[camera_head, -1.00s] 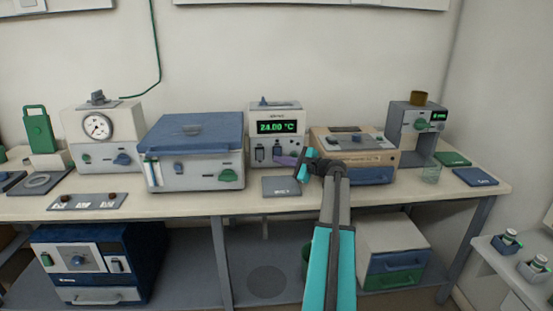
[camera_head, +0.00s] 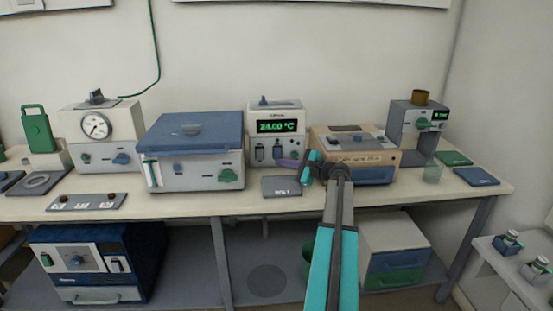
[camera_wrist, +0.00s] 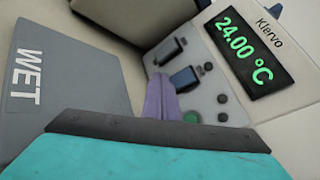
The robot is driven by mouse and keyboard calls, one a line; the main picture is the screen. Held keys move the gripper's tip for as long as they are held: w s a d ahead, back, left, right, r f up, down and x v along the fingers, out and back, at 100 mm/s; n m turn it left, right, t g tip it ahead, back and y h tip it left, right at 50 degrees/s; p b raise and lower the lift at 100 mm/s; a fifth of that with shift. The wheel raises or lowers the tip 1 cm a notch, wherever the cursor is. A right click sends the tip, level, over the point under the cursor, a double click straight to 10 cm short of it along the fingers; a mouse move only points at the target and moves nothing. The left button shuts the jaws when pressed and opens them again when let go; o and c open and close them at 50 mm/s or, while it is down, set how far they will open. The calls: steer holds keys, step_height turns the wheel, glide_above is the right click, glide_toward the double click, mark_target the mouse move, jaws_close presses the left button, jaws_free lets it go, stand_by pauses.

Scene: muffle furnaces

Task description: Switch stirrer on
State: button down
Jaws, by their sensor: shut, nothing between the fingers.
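The white instrument (camera_head: 292,107) with a green 24.00 °C display (camera_head: 277,127) stands at the back middle of the bench. In the wrist view its front panel (camera_wrist: 225,100) shows two dark blue-grey switches, one farther (camera_wrist: 167,50) and one nearer (camera_wrist: 186,78). A green round button (camera_wrist: 190,117) and several small dark round parts are also there. No label on it names a stirrer. My gripper (camera_head: 284,162) is in front of the panel. Its purple fingers (camera_wrist: 158,84) are shut and empty, with the tips close beside the nearer switch. I cannot tell whether they touch it.
A dark grey plate marked WET (camera_wrist: 65,85) lies in front of the instrument. A blue-lidded box (camera_head: 194,180) stands to the left, and a beige and blue unit (camera_head: 388,158) to the right. A dial instrument (camera_head: 80,158) is farther left.

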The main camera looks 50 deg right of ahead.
steer(key=shift+s+a+r, duration=0.1)
steer(key=shift+s+a, duration=0.3)
steer(key=shift+s, duration=0.25)
steer(key=shift+s+a+r, duration=0.1)
steer(key=shift+s+a, duration=0.25)
steer(key=shift+s, duration=0.3)
steer(key=shift+r+p, duration=0.1)
steer(key=shift+p, duration=0.2)
